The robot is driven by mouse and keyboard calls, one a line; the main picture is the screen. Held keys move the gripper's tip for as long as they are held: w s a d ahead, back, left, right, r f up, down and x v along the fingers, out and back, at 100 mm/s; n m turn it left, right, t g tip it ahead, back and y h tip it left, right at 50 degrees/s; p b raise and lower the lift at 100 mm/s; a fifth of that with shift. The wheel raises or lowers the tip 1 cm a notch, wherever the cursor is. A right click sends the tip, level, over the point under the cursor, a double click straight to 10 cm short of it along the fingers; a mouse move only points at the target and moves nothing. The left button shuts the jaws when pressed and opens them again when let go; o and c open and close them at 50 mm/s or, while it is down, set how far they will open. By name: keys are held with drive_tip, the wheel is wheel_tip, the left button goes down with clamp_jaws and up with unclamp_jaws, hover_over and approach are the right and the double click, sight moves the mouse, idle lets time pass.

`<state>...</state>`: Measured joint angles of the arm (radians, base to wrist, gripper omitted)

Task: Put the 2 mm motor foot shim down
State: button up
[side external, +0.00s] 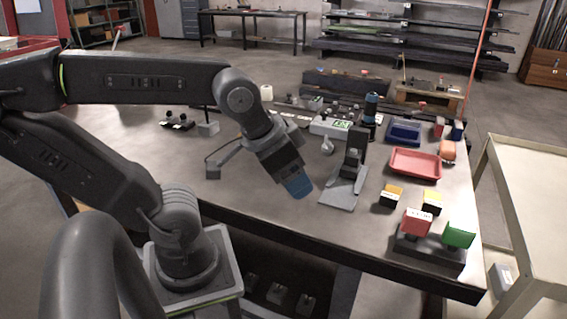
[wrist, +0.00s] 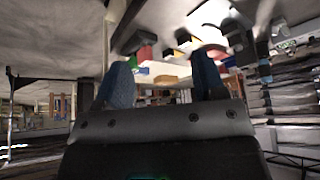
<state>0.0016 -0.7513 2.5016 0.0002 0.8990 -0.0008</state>
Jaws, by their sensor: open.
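My gripper (side external: 299,188), with blue fingers, hangs tilted above the middle of the table, left of a grey stand (side external: 345,180) with an upright dark post. In the wrist view my gripper (wrist: 163,74) has its two blue fingers spread apart, with nothing visible between them. I cannot pick out the 2 mm motor foot shim for certain in either view.
A dark holder (side external: 428,250) carries a red block (side external: 417,222) and a green block (side external: 459,235) at the table's front right. Two yellow-and-black blocks (side external: 391,196) stand behind it. A red tray (side external: 415,162) lies farther back. The table's front left is clear.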

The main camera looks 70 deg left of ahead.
drive_tip(key=shift+o, duration=0.3)
drive_tip(key=w+a+f+m+y, duration=0.1)
drive_tip(key=a+f+m+y, duration=0.3)
drive_tip(key=a+m, duration=0.3)
drive_tip(key=w+a+f+m+y, duration=0.1)
drive_tip(key=a+f+m+y, duration=0.3)
drive_tip(key=a, duration=1.4)
drive_tip(key=w+a+f+m+y, duration=0.1)
drive_tip(key=a+f+m+y, duration=0.2)
drive_tip(key=a+m, duration=0.7)
drive_tip(key=shift+w+a+f+m+g+y, duration=0.15)
drive_tip(key=shift+a+y, duration=0.1)
drive_tip(key=shift+a, duration=0.3)
drive_tip(key=shift+s+a+f+m+g+y, duration=0.1)
drive_tip(key=shift+a+y, duration=0.2)
drive_tip(key=shift+a, duration=0.2)
drive_tip(key=shift+w+a+f+m+g+y, duration=0.15)
drive_tip(key=shift+a+y, duration=0.1)
drive_tip(key=shift+a, duration=0.3)
drive_tip(key=shift+a+f+m, duration=0.2)
drive_tip(key=shift+a+m, duration=0.05)
drive_tip(key=shift+m, duration=0.05)
drive_tip(key=x, duration=0.8)
drive_tip(key=shift+w+a, duration=0.1)
drive_tip(key=shift+w, duration=0.15)
drive_tip(key=shift+w+x, duration=0.2)
drive_tip(key=shift+x, duration=2.5)
drive_tip(key=shift+r, duration=0.15)
